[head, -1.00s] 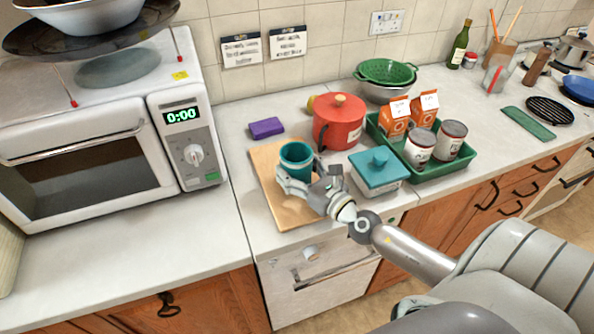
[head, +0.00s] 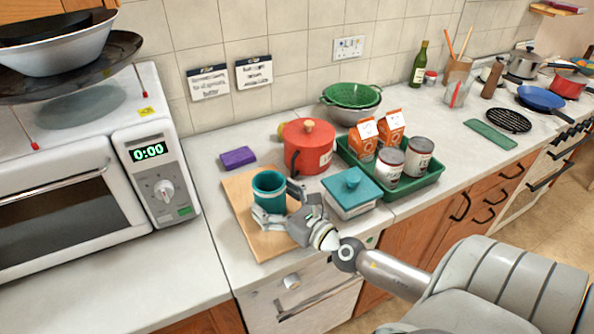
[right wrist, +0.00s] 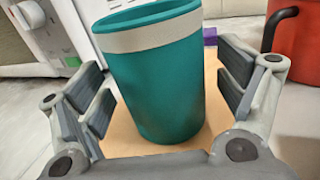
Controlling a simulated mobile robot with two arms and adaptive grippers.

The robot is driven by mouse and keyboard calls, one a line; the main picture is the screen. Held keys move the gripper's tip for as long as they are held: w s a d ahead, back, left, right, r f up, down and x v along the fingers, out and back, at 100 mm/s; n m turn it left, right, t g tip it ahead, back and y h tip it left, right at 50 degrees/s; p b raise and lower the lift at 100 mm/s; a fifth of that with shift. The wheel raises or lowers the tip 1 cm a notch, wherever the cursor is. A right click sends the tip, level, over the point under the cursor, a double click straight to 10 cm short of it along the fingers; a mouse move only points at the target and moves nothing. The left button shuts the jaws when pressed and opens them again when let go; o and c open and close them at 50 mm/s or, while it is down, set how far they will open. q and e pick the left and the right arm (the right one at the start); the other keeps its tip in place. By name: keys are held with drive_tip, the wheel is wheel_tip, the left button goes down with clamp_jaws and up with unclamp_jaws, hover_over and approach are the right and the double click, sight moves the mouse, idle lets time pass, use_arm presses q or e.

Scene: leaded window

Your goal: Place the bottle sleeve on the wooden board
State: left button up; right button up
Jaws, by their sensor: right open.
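The bottle sleeve (head: 269,191) is a teal open-topped cylinder with a pale band near its rim. It stands upright on the wooden board (head: 243,207) between the microwave and the red pot. It also shows in the right wrist view (right wrist: 160,85), with the board (right wrist: 126,133) under it. My right gripper (head: 277,204) is open around the sleeve. In the right wrist view its fingers (right wrist: 160,98) are on either side, with gaps between the pads and the sleeve. My left gripper is in neither view.
A teal-lidded box (head: 351,192) stands right of my right gripper, and a red pot (head: 307,146) stands behind it. A green tray (head: 414,186) holds cartons and cans. A purple block (head: 238,158) lies behind the board. The microwave (head: 80,190) is at left. Counter in front is clear.

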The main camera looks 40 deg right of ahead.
drive_tip(key=s+b, duration=0.1)
drive_tip(key=s, duration=0.2)
drive_tip(key=s+b, duration=0.3)
drive_tip(key=s, duration=0.2)
drive_tip(key=shift+s+d+f, duration=0.25)
drive_tip(key=shift+s+d, duration=0.05)
drive_tip(key=shift+d, duration=0.1)
drive_tip(key=shift+s+d+r+b, duration=0.1)
drive_tip(key=shift+s+r+b, duration=0.05)
drive_tip(key=shift+s+b, duration=0.3)
drive_tip(key=shift+s+r+b, duration=0.15)
drive_tip(key=shift+s+b, duration=0.05)
drive_tip(key=shift+s, duration=0.3)
